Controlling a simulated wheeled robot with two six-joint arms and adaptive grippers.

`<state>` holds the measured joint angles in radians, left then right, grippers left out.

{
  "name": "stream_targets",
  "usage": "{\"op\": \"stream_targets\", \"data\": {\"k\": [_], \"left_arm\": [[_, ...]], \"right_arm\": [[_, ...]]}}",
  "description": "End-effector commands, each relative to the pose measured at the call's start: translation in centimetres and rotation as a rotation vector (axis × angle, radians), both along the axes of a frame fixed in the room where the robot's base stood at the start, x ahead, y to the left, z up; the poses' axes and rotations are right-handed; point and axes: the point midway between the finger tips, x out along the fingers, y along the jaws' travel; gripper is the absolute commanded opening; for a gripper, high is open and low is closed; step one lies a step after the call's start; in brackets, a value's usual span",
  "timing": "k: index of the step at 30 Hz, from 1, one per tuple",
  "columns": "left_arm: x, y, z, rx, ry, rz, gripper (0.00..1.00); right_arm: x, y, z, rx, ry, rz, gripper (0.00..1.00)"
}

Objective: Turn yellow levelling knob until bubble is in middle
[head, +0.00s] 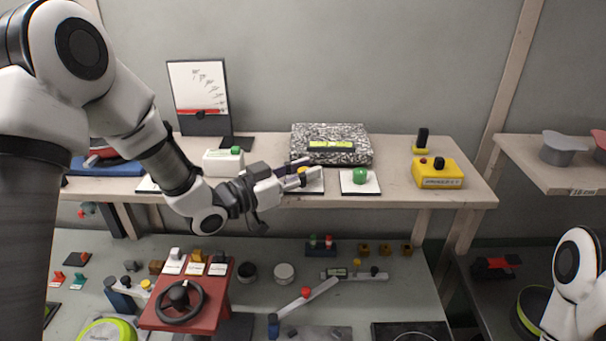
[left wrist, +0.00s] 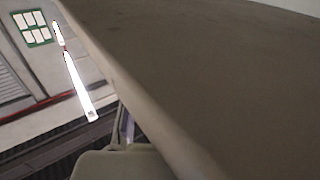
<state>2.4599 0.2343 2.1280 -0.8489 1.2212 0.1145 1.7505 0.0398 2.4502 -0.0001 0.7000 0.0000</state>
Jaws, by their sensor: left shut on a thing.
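The yellow levelling knob (head: 303,170) sits on a white plate on the shelf, in front of a speckled granite block (head: 350,130). A level with a yellow-green vial (head: 331,144) lies on the block; its bubble is too small to place. My left gripper (head: 302,176) reaches in from the left and is shut on the yellow knob, hiding part of it. The left wrist view shows neither the knob nor the fingertips clearly. My right arm shows at the lower right of the head view, but its gripper is out of sight.
A green knob (head: 360,176) on its own white plate stands just right of my left gripper. A yellow box (head: 438,174) with buttons is farther right. A white box (head: 223,162) stands left, close to my wrist. The lower bench (head: 390,290) holds many small objects.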

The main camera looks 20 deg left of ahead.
Motion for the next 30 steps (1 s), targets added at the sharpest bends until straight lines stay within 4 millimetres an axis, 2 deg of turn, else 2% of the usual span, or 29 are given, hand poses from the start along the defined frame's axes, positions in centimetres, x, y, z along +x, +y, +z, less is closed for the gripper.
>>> {"op": "stream_targets", "data": {"k": [1,6,17,18,20,30], "left_arm": [[0.0,-0.1,-0.6,0.002,-0.004,0.035,0.0],[0.0,-0.1,-0.4,0.003,-0.004,0.161,0.0],[0.0,0.1,0.0,0.001,-0.004,0.201,0.0],[0.0,0.1,0.0,0.001,-0.004,0.201,0.34],[0.0,0.1,0.0,0.001,-0.004,0.201,0.53],[-0.3,0.3,0.0,0.0,-0.002,0.201,0.53]], "right_arm": [[0.0,0.0,-1.3,0.0,0.0,0.0,0.4],[0.0,0.0,-2.7,0.0,0.001,0.0,0.4],[0.0,0.0,-2.7,0.0,0.0,0.0,0.4],[0.0,0.0,-2.7,0.0,0.0,0.0,0.4],[0.0,0.0,-2.7,0.0,0.0,0.0,0.4],[0.0,0.0,-2.7,0.0,0.0,0.0,0.4]]}}
